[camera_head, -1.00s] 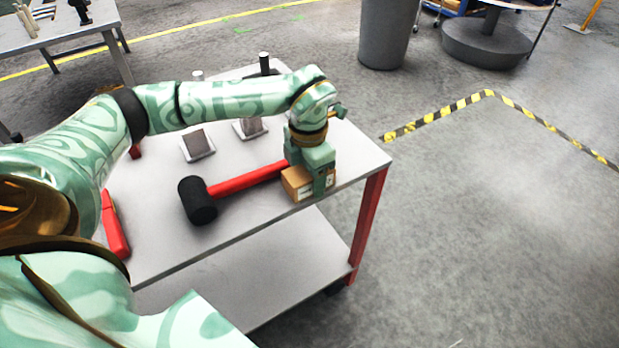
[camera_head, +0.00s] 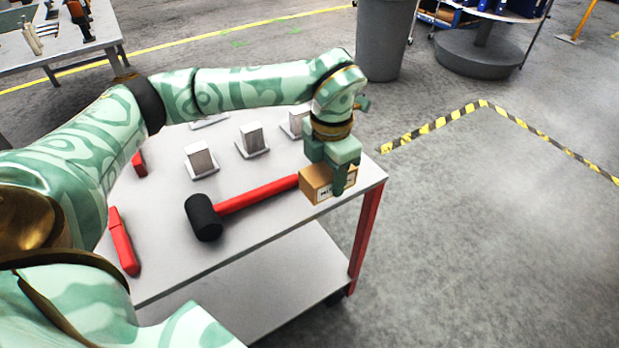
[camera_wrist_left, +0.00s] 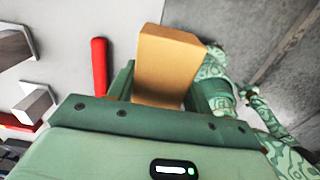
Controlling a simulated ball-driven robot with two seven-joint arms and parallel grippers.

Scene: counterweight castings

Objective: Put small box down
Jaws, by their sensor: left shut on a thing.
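The small box (camera_head: 315,188) is brown cardboard with a white label on its front. My left gripper (camera_head: 326,174) is shut on it, one finger on the near side; the far finger is mostly hidden. The box is at the right front part of the table top (camera_head: 160,255), near the front edge. I cannot tell whether its underside touches the top. In the left wrist view the box (camera_wrist_left: 168,62) sits between the fingers.
A mallet with a black head (camera_head: 203,217) and red handle (camera_head: 258,194) lies just left of the box, its handle end close to it. Several grey blocks (camera_head: 200,158) on white bases stand behind. A red object (camera_head: 123,242) lies at the left. A strip near the right corner is clear.

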